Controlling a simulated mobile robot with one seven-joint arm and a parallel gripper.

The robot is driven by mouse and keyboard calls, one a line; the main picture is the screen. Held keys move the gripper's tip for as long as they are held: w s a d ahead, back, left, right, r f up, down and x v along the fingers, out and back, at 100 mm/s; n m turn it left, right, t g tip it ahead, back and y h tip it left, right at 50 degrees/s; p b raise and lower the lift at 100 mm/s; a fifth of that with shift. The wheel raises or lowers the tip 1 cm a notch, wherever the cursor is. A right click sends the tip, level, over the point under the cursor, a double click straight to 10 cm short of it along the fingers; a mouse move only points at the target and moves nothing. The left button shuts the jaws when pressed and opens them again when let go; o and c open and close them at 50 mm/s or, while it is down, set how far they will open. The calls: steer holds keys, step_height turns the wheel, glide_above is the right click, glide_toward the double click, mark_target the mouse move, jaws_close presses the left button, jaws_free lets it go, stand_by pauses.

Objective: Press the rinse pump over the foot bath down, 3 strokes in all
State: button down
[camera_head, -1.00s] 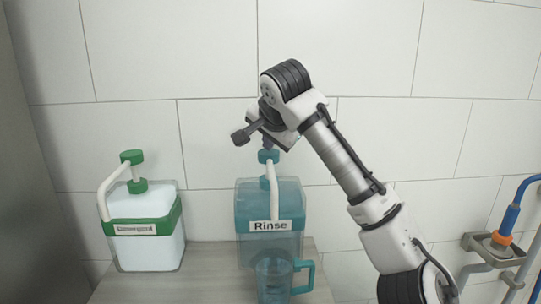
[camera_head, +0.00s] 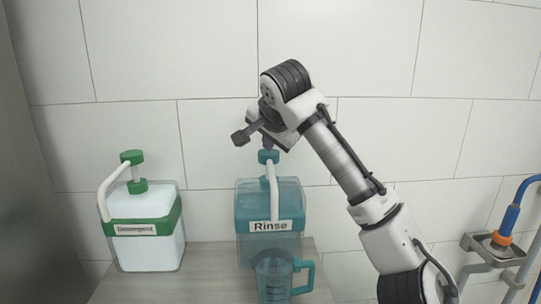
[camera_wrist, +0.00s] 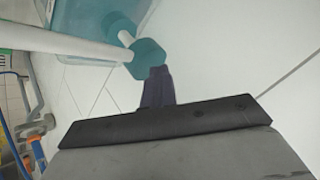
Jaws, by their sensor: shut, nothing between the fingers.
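The rinse pump is a teal container (camera_head: 255,212) labelled "Rinse" with a white spout and a teal pump head (camera_head: 268,157) on top. My gripper (camera_head: 268,144) is shut and empty, pointing down just above the pump head. In the wrist view the shut fingertips (camera_wrist: 157,82) meet the edge of the teal pump head (camera_wrist: 146,58); whether they touch or only overlap it I cannot tell. The pump head stands raised above the container. A teal measuring jug (camera_head: 274,280) stands under the spout. No foot bath can be made out.
A white container with a green band and green pump (camera_head: 145,240) stands to the left on the grey counter (camera_head: 208,285). A tiled wall (camera_head: 360,50) is close behind. At the far right is a grey bracket with a blue and orange fitting (camera_head: 507,225).

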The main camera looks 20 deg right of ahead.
steer(key=shift+f, duration=0.1)
stand_by(0.3)
steer(key=shift+f, duration=0.45)
steer(key=shift+f+b, duration=0.3)
steer(key=shift+b, duration=0.15)
steer(key=shift+r, duration=0.1)
steer(key=shift+r+p, duration=0.65)
steer(key=shift+p, duration=0.05)
steer(key=shift+r, duration=0.1)
step_height(320, 180, up, 6)
steer(key=p, duration=0.5)
stand_by(0.8)
stand_by(1.7)
